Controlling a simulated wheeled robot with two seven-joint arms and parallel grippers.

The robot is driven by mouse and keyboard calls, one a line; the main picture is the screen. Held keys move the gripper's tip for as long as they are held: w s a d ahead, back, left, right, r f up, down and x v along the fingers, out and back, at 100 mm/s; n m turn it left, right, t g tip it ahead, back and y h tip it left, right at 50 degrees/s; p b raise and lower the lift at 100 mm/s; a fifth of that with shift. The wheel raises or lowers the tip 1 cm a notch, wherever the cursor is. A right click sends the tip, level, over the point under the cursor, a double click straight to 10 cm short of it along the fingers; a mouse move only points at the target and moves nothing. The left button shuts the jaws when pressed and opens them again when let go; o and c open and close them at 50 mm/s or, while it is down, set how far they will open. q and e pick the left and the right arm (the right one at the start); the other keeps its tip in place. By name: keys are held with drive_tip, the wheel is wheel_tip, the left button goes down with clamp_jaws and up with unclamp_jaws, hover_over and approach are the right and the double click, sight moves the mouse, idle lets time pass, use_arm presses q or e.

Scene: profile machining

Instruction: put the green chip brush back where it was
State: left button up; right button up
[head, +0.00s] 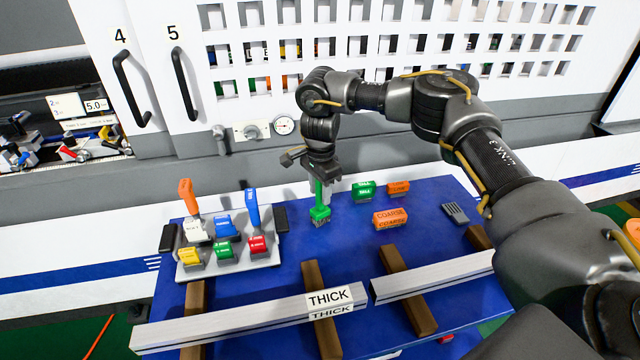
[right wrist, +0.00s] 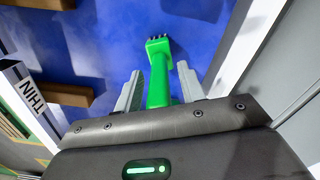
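The green chip brush (head: 320,213) is upright on the blue mat, its bristle end down; whether the bristles touch the mat is hard to tell. My right gripper (head: 320,178) is above it, pointing down, with the handle between its fingers. In the right wrist view the green handle (right wrist: 158,78) runs between the two fingers (right wrist: 159,92), with a narrow gap on each side, so the gripper looks open around it. A grey tray (head: 190,270) at the left holds an orange-handled brush (head: 188,200), a blue-handled brush (head: 252,208) and several coloured blocks. My left gripper does not show.
Green (head: 364,190) and orange (head: 390,219) labelled blocks stand right of the brush. A grey ribbed piece (head: 455,213) lies farther right. Profiles, one with a THICK label (head: 329,299), lie across wooden bars in front.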

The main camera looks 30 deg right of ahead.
wheel_tip(320, 180, up, 12)
drive_tip(key=shift+d+r+b, duration=0.1)
drive_tip(key=shift+r+b, duration=0.1)
drive_tip(key=shift+b, duration=0.3)
idle(0.3)
